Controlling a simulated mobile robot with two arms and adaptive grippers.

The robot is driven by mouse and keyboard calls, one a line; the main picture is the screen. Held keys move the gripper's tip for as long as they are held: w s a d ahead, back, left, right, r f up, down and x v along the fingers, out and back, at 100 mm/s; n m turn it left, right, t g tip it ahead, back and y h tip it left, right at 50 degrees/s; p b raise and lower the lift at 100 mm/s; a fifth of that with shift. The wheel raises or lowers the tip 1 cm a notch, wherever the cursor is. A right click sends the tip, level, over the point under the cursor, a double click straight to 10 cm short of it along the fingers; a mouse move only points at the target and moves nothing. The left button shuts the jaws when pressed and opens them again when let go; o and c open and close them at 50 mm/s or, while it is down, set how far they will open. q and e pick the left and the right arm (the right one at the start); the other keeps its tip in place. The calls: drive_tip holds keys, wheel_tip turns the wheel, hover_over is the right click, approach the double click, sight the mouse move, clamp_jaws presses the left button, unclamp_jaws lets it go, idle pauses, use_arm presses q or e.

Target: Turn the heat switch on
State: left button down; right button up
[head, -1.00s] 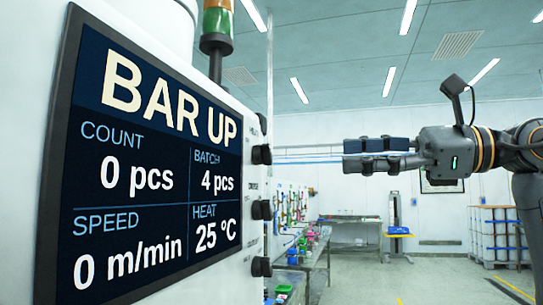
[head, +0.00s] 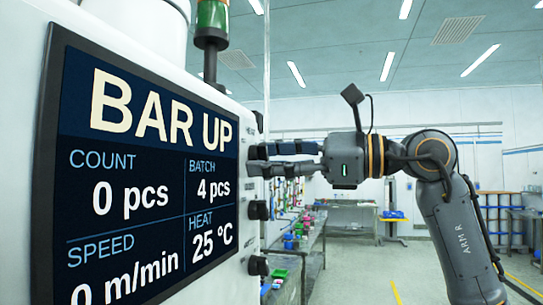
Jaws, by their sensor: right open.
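The white machine panel's side face carries several black knobs, seen almost edge-on. One knob (head: 259,121) is near the top, another (head: 258,210) sits lower, and a third (head: 258,265) is lowest. Their labels are too slanted to read, so I cannot tell which is the heat switch. My right gripper (head: 254,161) is open, its fingers pointing left at the panel between the top and lower knobs. The fingertips cover that spot; I cannot tell whether they touch anything. My left gripper is not in view.
A large display (head: 150,180) on the left reads BAR UP, heat 25 °C, speed 0 m/min. A signal light (head: 211,25) stands above it. Behind are a long bench (head: 312,245) with coloured items and racked drums (head: 505,215). Open floor lies at the right.

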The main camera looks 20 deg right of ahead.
drive_tip(key=shift+c, duration=0.2)
clamp_jaws()
drive_tip(key=m, duration=0.6)
drive_tip(key=shift+s+p, duration=0.2)
drive_tip(key=shift+p, duration=0.15)
drive_tip(key=m, duration=0.6)
drive_tip(key=shift+s, duration=0.1)
idle(0.3)
drive_tip(key=shift+o, duration=0.2)
unclamp_jaws()
drive_tip(key=shift+a, duration=0.1)
